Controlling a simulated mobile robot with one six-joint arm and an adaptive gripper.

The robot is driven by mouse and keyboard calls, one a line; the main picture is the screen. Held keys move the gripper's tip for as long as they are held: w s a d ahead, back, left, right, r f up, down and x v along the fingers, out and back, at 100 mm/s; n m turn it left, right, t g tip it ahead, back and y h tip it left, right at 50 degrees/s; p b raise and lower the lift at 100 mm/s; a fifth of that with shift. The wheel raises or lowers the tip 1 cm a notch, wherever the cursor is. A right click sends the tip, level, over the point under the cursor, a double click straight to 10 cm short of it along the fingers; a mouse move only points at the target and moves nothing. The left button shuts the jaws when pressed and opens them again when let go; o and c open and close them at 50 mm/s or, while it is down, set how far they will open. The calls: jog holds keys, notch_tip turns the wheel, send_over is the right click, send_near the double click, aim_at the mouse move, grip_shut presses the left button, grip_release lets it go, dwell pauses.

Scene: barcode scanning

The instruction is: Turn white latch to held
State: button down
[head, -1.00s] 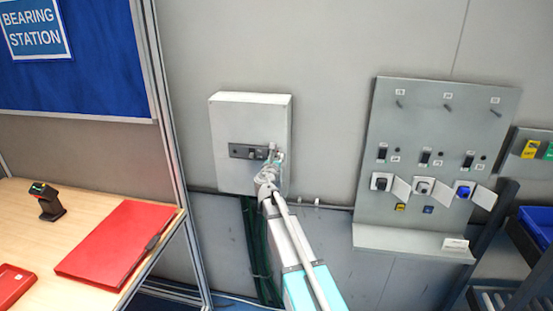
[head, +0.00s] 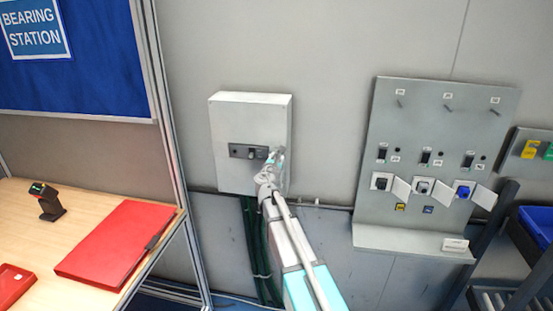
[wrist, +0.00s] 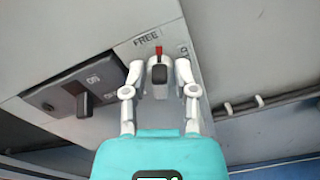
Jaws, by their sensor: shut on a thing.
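The white latch (wrist: 160,91) is on the face of the light grey wall box (head: 225,108), at its right side. It has a dark middle and a red pointer (wrist: 158,50) that points up in the wrist view, between the FREE label (wrist: 146,40) and a second label at the right, partly hidden. My gripper (wrist: 161,70) is shut on the latch, one finger on each side. In the head view my gripper (head: 272,160) covers the latch.
A dark switch plate with a black knob (wrist: 84,104) marked ON is just left of my gripper. A grey panel (head: 425,120) with switches and open flaps stands to the right. A wooden table (head: 30,205) with a red folder is at the left.

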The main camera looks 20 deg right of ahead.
jog(key=m, duration=0.7)
jog(key=shift+d, duration=0.1)
jog(key=m, duration=0.7)
jog(key=shift+s+f, duration=0.1)
dwell(0.3)
jog(key=c, duration=0.7)
grip_release()
jog(key=shift+s, duration=0.1)
jog(key=v, duration=1.1)
jog(key=shift+s+a, duration=0.25)
jog(key=shift+s, duration=0.1)
